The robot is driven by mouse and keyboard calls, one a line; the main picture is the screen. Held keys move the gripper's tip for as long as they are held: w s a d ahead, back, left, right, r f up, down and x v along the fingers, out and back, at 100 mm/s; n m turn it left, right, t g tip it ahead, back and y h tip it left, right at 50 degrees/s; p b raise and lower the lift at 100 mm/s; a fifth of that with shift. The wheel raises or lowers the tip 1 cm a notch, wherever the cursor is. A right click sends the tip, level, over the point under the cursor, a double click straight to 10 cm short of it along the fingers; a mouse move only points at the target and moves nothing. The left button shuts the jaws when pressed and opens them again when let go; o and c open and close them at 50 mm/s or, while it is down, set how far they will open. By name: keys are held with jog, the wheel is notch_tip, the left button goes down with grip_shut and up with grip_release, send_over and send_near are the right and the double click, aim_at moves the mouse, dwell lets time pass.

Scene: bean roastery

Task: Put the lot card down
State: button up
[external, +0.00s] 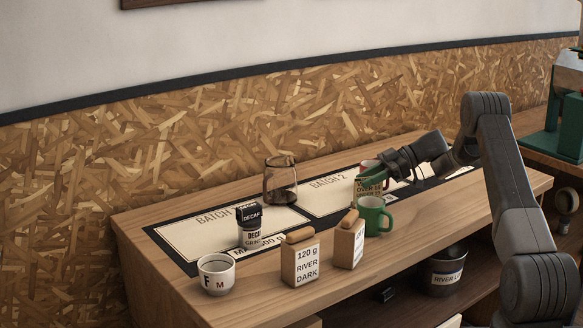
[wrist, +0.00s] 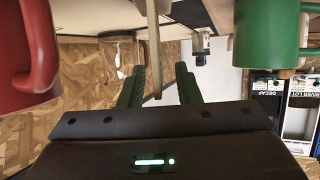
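The lot card (external: 371,187), tan with dark lettering, stands upright at the right part of the BATCH 2 area, between the red mug and the green mug. In the wrist view, the card (wrist: 154,50) shows edge-on as a thin strip between my fingers. My gripper (wrist: 160,75) looks open, with a gap between the card and each finger. In the external view my gripper (external: 384,164) is at the card's upper part. The card's lower edge seems to be on the board, but the contact is not clear.
The red mug (external: 366,166) is close behind and the green mug (external: 374,217) close in front; they flank my gripper in the wrist view.

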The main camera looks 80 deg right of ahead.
grip_shut()
